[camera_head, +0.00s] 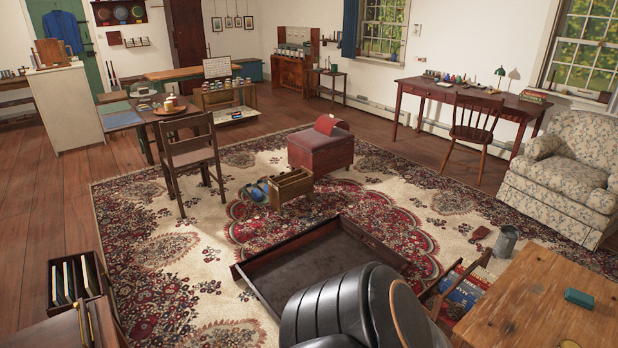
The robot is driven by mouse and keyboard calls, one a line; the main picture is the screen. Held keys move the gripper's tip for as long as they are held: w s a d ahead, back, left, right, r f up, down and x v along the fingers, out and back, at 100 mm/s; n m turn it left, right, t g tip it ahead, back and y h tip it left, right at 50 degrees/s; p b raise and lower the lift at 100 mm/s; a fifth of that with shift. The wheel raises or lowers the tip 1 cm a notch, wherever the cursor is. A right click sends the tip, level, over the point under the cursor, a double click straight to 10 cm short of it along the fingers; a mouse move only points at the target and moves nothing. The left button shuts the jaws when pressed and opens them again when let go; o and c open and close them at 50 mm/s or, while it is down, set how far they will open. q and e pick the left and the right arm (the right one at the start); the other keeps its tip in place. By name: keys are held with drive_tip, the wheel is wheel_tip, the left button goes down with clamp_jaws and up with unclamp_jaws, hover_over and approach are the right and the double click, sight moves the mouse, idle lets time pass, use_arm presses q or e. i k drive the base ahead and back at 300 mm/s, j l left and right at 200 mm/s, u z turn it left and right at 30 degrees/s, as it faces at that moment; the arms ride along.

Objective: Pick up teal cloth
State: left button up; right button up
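A small teal block-like item (579,298) lies on the wooden table (530,300) at the lower right; I cannot tell whether it is a folded cloth. A flat teal piece (114,107) lies on the desk (124,120) at the left, and it is too small to identify. Neither of my grippers is in view. Dark ribbed parts of my own body fill the bottom middle.
An open wooden tray (262,292) lies on the patterned rug (165,245) just ahead. A red-brown ottoman (322,155), a wooden crate (290,186) and a watering can (506,241) also stand there. A floral armchair (568,180) is at right. The rug's left part is clear.

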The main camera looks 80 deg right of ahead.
sight(586, 300)
drive_tip(key=z, duration=1.45)
drive_tip(key=l+z, duration=0.25)
drive_tip(key=z, duration=0.15)
drive_tip(key=l+z, duration=0.2)
drive_tip(key=z, duration=0.2)
drive_tip(key=l+z, duration=0.25)
drive_tip(key=z, duration=0.15)
drive_tip(key=i+l+z, duration=0.2)
drive_tip(key=l+z, duration=0.2)
drive_tip(key=i+l+z, duration=0.2)
drive_tip(key=l+z, duration=0.15)
